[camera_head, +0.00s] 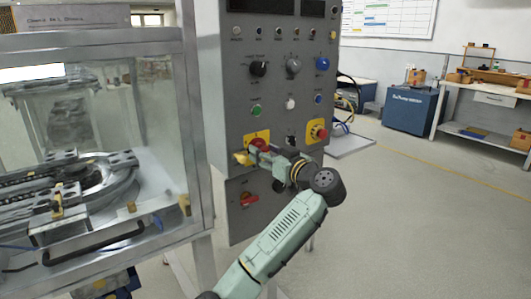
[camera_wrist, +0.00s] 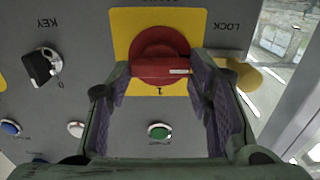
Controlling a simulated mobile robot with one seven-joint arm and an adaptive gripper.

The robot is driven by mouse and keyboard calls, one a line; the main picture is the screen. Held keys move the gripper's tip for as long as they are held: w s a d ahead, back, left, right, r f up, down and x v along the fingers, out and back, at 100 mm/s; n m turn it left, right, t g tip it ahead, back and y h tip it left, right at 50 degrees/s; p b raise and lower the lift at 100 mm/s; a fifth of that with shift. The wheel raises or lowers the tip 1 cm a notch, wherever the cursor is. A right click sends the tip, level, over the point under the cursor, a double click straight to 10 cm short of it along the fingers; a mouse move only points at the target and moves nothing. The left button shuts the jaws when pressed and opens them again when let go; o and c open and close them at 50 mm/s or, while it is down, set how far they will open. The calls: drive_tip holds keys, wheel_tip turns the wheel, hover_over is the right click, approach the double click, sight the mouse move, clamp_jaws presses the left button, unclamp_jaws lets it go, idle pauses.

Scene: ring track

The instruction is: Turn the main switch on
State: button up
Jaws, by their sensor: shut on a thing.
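The main switch is a red rotary knob (camera_wrist: 160,50) on a yellow plate (camera_wrist: 125,22), on the grey control panel. In the head view the red knob (camera_head: 259,144) is partly covered by my gripper (camera_head: 264,153). In the wrist view, which is upside down, my gripper (camera_wrist: 166,75) has one finger at each end of the knob's grip bar and is shut on it. The bar lies level, with its white mark on the right side. A "1" shows on the plate beneath the knob.
A yellow tab (camera_head: 243,158) sticks out beside the switch. A key switch (camera_wrist: 42,66), a red emergency stop (camera_head: 319,132) and a lower red handle (camera_head: 249,198) are close by. A glass-walled track case (camera_head: 190,130) stands left. Floor on the right is free.

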drive_tip(key=shift+c, duration=1.1)
